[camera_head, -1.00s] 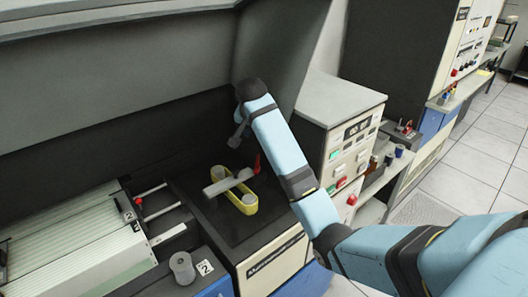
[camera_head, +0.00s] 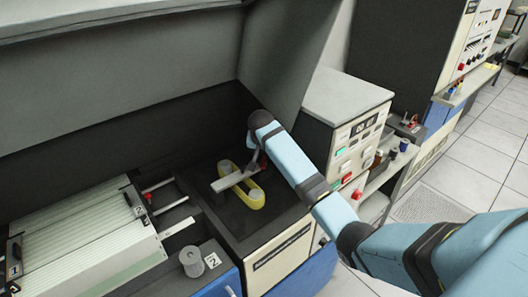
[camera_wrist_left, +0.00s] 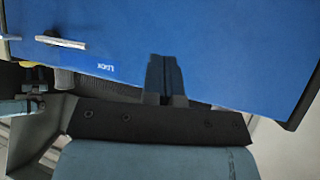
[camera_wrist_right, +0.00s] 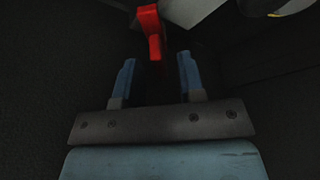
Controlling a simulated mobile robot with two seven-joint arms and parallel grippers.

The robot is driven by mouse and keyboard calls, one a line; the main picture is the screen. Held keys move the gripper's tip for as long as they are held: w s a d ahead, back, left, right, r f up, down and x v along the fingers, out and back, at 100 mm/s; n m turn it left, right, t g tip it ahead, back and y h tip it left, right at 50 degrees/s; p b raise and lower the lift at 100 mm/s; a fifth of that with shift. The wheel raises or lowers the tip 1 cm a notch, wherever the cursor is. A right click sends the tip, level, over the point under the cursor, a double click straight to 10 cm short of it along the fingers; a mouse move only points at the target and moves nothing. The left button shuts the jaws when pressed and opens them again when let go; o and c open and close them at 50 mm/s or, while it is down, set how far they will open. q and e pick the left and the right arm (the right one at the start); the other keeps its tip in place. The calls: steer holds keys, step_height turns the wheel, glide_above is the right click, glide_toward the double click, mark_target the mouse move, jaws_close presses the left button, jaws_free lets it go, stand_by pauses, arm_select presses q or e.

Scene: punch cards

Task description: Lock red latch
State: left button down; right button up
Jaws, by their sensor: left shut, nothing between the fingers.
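The red latch (camera_wrist_right: 151,28) stands up just ahead of my right gripper (camera_wrist_right: 157,65) in the right wrist view. Its lower end reaches into the gap between the two fingers, which are apart and do not appear to press on it.
The yellow loop (camera_head: 256,200) and grey bar (camera_head: 232,181) sit on the dark recessed top (camera_head: 220,213). A ribbed card tray (camera_head: 80,238) lies left. The blue panel (camera_wrist_left: 220,40) with a metal handle (camera_wrist_left: 60,42) is close to my left gripper.

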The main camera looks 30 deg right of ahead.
steer(key=shift+w+d+f, duration=0.15)
steer(key=shift+w+f, duration=0.05)
steer(key=shift+f, duration=0.3)
arm_select(q)
steer(key=shift+w+f, duration=0.1)
steer(key=shift+w, duration=0.2)
arm_select(e)
jaws_close()
arm_select(q)
steer(key=shift+s, duration=0.2)
